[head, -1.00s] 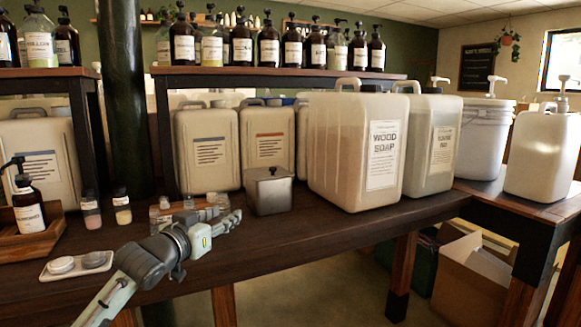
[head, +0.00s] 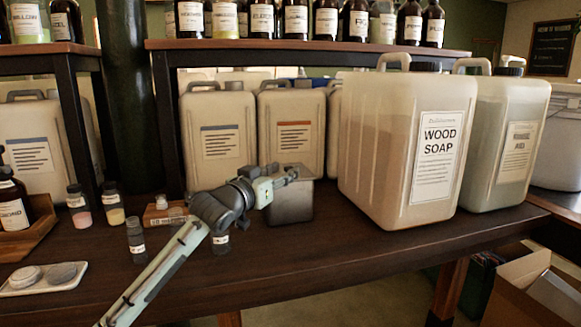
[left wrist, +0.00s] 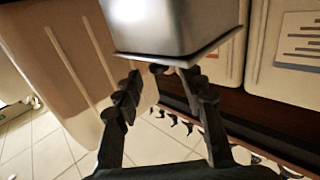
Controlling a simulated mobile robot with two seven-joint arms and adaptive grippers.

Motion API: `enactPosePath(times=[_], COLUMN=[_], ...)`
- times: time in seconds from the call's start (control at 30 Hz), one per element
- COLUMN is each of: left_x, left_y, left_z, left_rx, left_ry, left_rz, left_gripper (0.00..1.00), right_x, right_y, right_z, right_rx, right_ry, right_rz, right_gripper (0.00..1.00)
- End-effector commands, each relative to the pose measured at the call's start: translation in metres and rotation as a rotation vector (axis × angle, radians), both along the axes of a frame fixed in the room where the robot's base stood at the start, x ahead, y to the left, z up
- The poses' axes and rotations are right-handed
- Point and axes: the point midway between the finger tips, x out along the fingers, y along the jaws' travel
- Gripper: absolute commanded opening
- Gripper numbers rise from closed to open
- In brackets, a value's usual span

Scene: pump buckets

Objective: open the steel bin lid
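The small steel bin (head: 291,208) stands on the dark table, in front of the cream jugs. Its flat lid (head: 306,172) appears to lie on it, partly hidden by my left gripper (head: 290,175), which is at the lid's near left side. The left wrist view looks upside down; the bin (left wrist: 180,25) fills its top, with the lid rim (left wrist: 190,58) as its lower edge. There, the left gripper's fingers (left wrist: 160,82) are apart, near the rim. A small dark piece between the fingertips may be the lid knob. I cannot tell whether they touch it. My right gripper is not seen.
The large wood soap jug (head: 400,150) stands close to the bin's right. Small bottles (head: 137,240) stand left of my arm, near a white tray (head: 45,278). A shelf (head: 310,45) with dark bottles overhangs behind. The table front right of the bin is clear.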

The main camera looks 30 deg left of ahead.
Motion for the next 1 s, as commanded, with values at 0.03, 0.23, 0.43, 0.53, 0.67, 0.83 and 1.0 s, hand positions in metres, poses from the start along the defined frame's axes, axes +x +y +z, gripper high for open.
enactPosePath(times=[0.03,0.23,0.43,0.53,0.67,0.83,1.0], left_x=[0.009,0.030,0.035,0.035,0.035,0.035,0.035], left_y=[0.001,0.002,0.002,0.002,0.002,0.002,0.002], left_z=[0.002,0.001,0.000,0.000,0.000,0.000,0.000], left_rx=[-0.001,0.000,0.001,0.001,0.001,0.000,0.000], left_ry=[-0.001,-0.001,0.000,0.001,0.001,0.001,0.001], left_rz=[0.001,0.000,-0.001,-0.001,-0.001,-0.001,-0.001], left_gripper=[0.40,0.40,0.40,0.40,0.29,0.08,0.00], right_x=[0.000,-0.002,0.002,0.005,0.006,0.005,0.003], right_y=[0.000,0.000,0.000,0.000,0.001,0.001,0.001], right_z=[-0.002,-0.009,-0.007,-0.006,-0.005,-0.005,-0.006], right_rx=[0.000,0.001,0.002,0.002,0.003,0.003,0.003], right_ry=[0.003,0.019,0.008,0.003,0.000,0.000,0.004], right_rz=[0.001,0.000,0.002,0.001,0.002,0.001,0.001], right_gripper=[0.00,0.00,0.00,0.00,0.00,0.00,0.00])
